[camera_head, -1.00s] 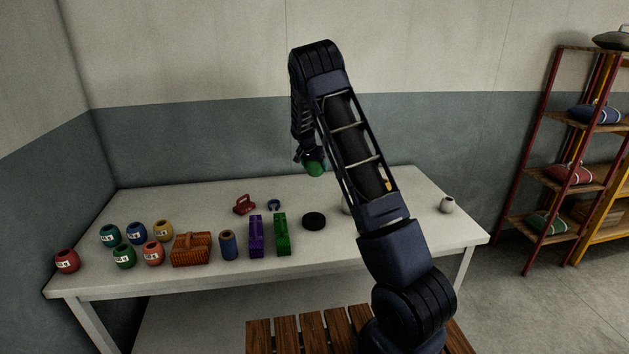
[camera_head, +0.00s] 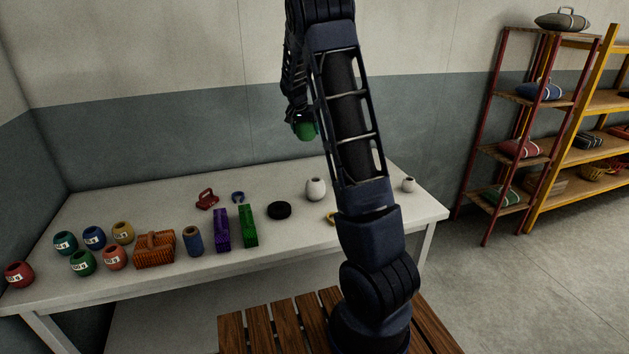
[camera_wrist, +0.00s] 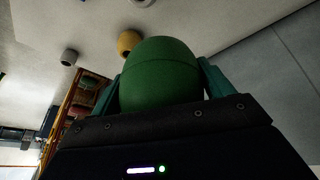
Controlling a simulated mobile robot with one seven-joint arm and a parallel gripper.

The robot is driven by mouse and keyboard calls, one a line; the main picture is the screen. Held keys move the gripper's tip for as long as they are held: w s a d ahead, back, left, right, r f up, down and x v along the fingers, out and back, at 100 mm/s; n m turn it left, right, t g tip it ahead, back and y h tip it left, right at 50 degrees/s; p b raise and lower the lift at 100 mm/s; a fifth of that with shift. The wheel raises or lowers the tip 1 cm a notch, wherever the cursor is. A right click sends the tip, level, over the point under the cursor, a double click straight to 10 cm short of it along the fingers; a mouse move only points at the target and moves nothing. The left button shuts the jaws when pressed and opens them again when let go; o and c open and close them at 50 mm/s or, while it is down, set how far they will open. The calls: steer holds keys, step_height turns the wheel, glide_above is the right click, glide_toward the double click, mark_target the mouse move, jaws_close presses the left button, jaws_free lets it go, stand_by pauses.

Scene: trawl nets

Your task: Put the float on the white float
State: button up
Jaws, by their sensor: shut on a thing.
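My gripper (camera_head: 299,118) is shut on a green float (camera_head: 305,131), held high above the table, partly behind my arm in the head view. In the wrist view the green float (camera_wrist: 160,75) fills the space between the fingers. A white float (camera_head: 316,188) stands on the table below and slightly right of it in the head view, apart from it. A smaller white float-like thing (camera_head: 408,185) with a dark opening stands near the table's right end. I cannot tell which one the task means.
The white table (camera_head: 110,210) bears several numbered floats, a brown basket (camera_head: 155,250), a blue cylinder (camera_head: 193,241), purple (camera_head: 222,231) and green (camera_head: 248,226) blocks and a black disc (camera_head: 279,211). A yellow float (camera_wrist: 128,42) shows in the wrist view. Shelves (camera_head: 520,130) stand right.

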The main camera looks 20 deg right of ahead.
steer(key=s+d+r, duration=0.1)
steer(key=s+d, duration=0.1)
steer(key=s, duration=0.1)
steer(key=shift+d+r, duration=0.35)
steer(key=shift+r, duration=0.05)
glide_above(317, 178)
steer(key=s+a, duration=0.1)
steer(key=s, duration=0.1)
steer(key=f, duration=1.9)
steer(key=shift+w+a+f, duration=0.2)
steer(key=shift+w+f, duration=0.05)
steer(key=shift+f, duration=0.15)
steer(key=shift+f, duration=0.1)
steer(key=o, duration=1)
